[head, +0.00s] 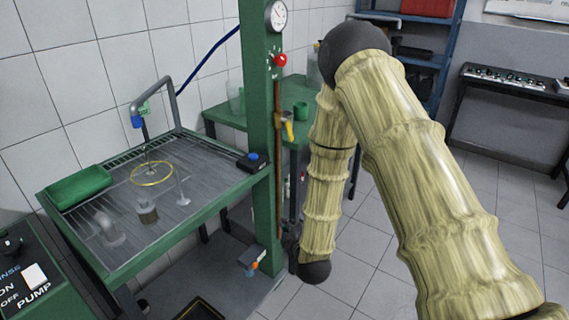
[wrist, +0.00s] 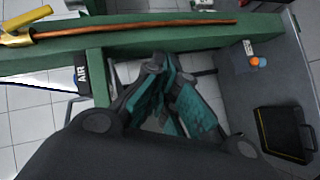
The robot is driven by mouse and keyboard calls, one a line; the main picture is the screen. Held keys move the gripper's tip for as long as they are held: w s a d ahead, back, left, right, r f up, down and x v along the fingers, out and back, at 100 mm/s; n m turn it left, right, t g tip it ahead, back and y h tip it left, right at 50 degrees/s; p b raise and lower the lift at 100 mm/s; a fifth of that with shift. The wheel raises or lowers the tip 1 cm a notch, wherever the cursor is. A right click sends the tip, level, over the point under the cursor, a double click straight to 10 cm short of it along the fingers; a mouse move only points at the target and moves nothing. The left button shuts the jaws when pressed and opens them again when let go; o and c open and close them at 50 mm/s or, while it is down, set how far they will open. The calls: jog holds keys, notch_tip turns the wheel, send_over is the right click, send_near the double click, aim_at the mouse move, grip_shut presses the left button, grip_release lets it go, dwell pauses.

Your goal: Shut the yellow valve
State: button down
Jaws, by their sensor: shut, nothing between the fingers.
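The yellow valve (head: 289,129) is on the copper pipe (head: 278,185) that runs down the green post (head: 257,90). Its lever points downward, roughly along the pipe, in the head view. In the wrist view the yellow valve (wrist: 27,18) is at the upper left corner, partly cut off, with its lever slanting from the pipe (wrist: 130,29). My gripper (wrist: 168,80) is shut and empty, below the pipe in the wrist view and well away from the valve. In the head view it is small and dark, low by the post and partly hidden by my arm.
The green wash table (head: 150,250) with a wire-mesh top stands left of the post. A blue-knobbed box (head: 252,161) sits at its corner. A block with an orange knob (wrist: 254,61) and a black tray (wrist: 284,133) lie lower. A green table (head: 225,114) stands behind.

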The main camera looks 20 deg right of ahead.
jog(key=w+r+n+t+h+b, duration=0.1)
jog(key=w+r+n+t+b, duration=0.4)
jog(key=w+r, duration=0.4)
notch_tip(320, 180, up, 4)
jog(key=shift+d+r+n+t, duration=0.1)
jog(key=shift+d+n+t, duration=0.3)
jog(key=shift+t, duration=0.3)
jog(key=d+x, duration=0.2)
jog(key=x, duration=1)
jog(key=shift+w+d+r, duration=0.15)
jog(key=shift+d+r, duration=0.15)
jog(key=shift+d, duration=0.1)
jog(key=shift+w+d+f, duration=0.15)
jog(key=shift+d, duration=0.05)
